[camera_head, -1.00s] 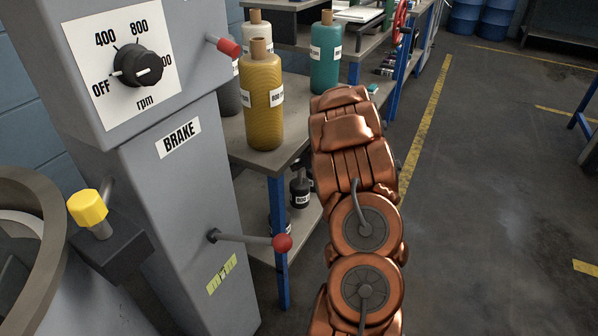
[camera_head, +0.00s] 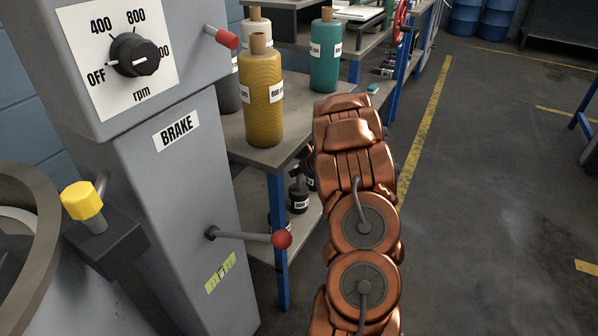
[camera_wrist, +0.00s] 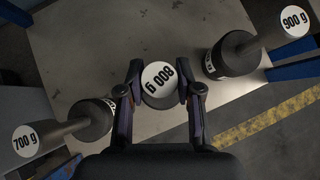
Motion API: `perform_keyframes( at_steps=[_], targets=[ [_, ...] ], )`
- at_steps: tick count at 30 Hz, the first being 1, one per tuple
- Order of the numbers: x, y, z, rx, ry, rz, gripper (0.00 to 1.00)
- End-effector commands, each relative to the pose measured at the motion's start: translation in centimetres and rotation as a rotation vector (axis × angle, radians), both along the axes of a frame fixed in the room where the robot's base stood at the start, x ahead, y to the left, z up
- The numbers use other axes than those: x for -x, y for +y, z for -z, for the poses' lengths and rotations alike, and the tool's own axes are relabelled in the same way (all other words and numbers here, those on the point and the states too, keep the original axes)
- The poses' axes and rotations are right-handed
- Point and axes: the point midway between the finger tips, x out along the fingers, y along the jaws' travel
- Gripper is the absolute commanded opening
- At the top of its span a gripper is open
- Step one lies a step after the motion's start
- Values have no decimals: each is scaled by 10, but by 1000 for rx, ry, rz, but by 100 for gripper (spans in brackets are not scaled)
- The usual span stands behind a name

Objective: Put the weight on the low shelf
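A dark weight with a white round top marked 800 g (camera_wrist: 159,77) is between the two fingers of my gripper (camera_wrist: 160,88) in the wrist view. The fingers lie close against both sides of its top and look shut on it. Its lower part is mostly hidden under the top, so I cannot tell whether it is lifted. In the head view, the low shelf (camera_head: 254,215) is under the bench, partly hidden by the machine and my arm. A small dark weight (camera_head: 299,194) shows there beside my arm. My gripper is hidden in the head view.
A 700 g weight (camera_wrist: 62,131) and a 900 g weight (camera_wrist: 252,47) stand on either side of my gripper. Yellow bottle (camera_head: 262,100) and teal bottle (camera_head: 325,55) stand on the bench above. The machine's red-ended lever (camera_head: 255,238) juts toward the shelf.

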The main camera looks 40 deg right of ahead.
Motion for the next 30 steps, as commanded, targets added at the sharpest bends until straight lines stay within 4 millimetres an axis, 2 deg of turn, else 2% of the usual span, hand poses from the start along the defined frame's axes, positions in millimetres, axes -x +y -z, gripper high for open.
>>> perform_keyframes(
  at_steps=[1,6,18,26,30],
  targets=[
    [0,0,-1,0,-1,0,41],
    [0,0,0,0,0,0,58],
    [0,0,-4,-1,1,1,58],
    [23,2,-24,0,3,3,58],
    [38,2,-41,3,1,4,58]
  ],
)
